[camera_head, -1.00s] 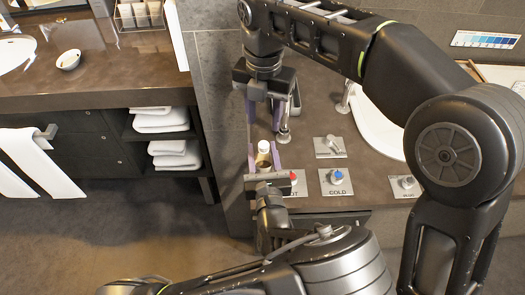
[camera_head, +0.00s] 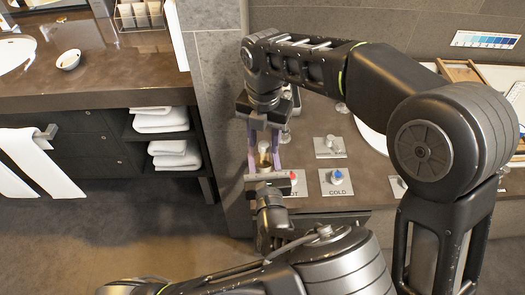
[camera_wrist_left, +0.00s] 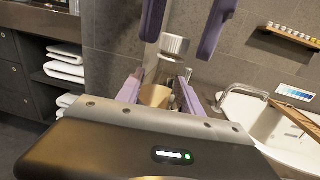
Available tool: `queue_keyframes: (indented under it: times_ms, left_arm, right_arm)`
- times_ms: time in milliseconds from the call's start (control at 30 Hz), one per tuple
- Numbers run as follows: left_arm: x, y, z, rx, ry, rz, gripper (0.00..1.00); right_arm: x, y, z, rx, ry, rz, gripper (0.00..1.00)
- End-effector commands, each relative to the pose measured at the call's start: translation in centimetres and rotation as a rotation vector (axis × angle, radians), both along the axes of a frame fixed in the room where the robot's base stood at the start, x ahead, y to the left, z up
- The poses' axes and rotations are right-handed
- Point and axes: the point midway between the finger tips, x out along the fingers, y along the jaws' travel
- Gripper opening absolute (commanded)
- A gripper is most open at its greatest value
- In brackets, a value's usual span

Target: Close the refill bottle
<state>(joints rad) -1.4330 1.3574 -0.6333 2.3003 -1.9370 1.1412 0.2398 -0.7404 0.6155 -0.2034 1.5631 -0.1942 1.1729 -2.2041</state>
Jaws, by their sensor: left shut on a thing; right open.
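The refill bottle (camera_wrist_left: 155,94), clear with amber contents, stands roughly upright between the purple fingers of my left gripper (camera_wrist_left: 158,86), which is shut on it. It also shows in the head view (camera_head: 263,161), partly hidden by the grippers. A ridged silver cap (camera_wrist_left: 174,45) is at the top of the bottle; I cannot tell whether it is fully seated. My right gripper (camera_head: 265,145) comes down from above and is open. In the left wrist view its fingers (camera_wrist_left: 180,46) are on either side of the cap, with visible gaps.
A red HOT knob (camera_head: 293,175), a blue COLD knob (camera_head: 337,176) and another metal control plate (camera_head: 330,147) are close right of the grippers. A basin (camera_head: 372,137) lies beyond, partly behind my right arm. Folded towels (camera_head: 172,148) sit on shelves at left.

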Motion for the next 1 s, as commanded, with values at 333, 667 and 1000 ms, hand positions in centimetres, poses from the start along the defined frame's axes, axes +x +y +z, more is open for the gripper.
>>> queue_keyframes:
  times_ms: [333,667,1000]
  left_arm:
    - [0.01,0.00,0.02,0.000,-0.001,0.000,0.00]
    - [0.01,0.01,0.02,0.000,-0.001,0.000,0.00]
    - [0.00,0.03,0.02,0.000,0.000,0.001,0.00]
  right_arm:
    - [0.00,0.01,0.03,0.000,0.000,0.000,0.24]
    - [0.00,0.00,0.03,0.000,0.000,0.000,0.00]
    - [0.00,-0.01,0.03,0.000,0.000,-0.002,0.00]
